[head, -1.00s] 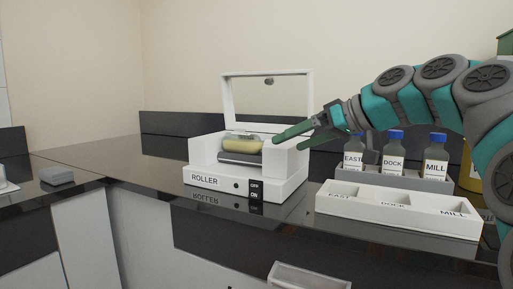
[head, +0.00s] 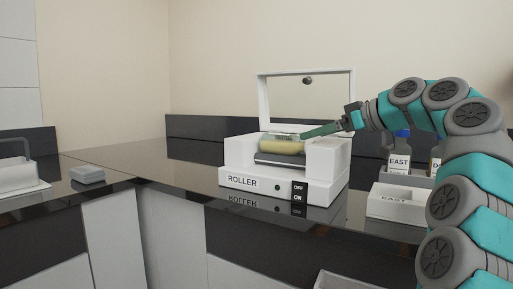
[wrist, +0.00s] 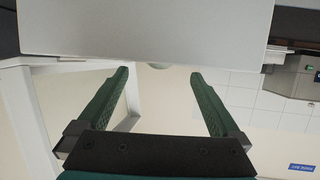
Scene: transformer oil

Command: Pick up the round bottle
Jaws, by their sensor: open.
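A yellowish round bottle (head: 281,146) lies on its side in the white roller machine (head: 240,183), under its raised lid (head: 263,100). My gripper (head: 312,133) reaches in from the right, and its green fingers are at the bottle's upper right in the head view. I cannot tell whether they touch it. In the wrist view my gripper (wrist: 158,76) is open, with nothing seen between the fingers. The bottle is not visible there; a large pale panel (wrist: 145,30) fills the top.
Bottles labelled EAST (head: 399,161) and a partly hidden one stand in a rack at right, behind a white labelled tray (head: 392,208). An ON/OFF switch (head: 299,192) is on the roller's front. A grey block (head: 87,174) lies left; the counter between is clear.

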